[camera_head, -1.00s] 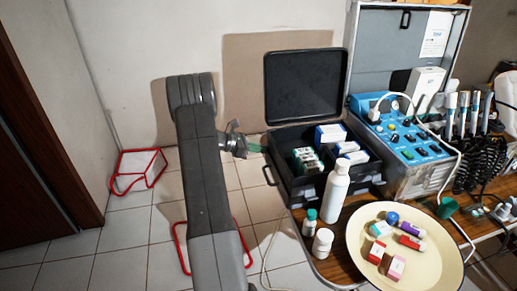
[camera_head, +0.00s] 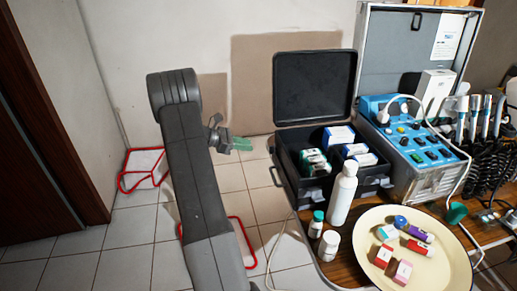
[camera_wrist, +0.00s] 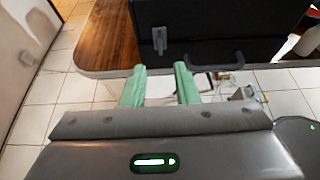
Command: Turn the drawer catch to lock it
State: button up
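A small grey catch (camera_wrist: 160,40) shows on the front of the black case (camera_wrist: 225,25) in the wrist view. It looks upright, and its exact turn is hard to tell. A dark handle (camera_wrist: 216,66) is to its right. In the head view the black case (camera_head: 285,168) stands with its lid up on the table's left edge; I cannot pick out that same catch there. My gripper (camera_head: 241,144) is left of the case, apart from it. In the wrist view its two green fingers (camera_wrist: 160,70) are apart and empty, just below the catch in the picture.
The wooden table (camera_head: 345,240) holds a white bottle (camera_head: 341,195), smaller bottles and a cream tray (camera_head: 366,275) with small boxes. A blue dental unit (camera_head: 412,135) stands behind right. Red-framed boxes (camera_head: 143,170) are on the tiled floor. Space left of the case is clear.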

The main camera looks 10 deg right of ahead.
aim_at(272, 150)
jog(key=v, duration=0.5)
jog(key=x, duration=1.4)
jog(key=shift+a+r, duration=0.15)
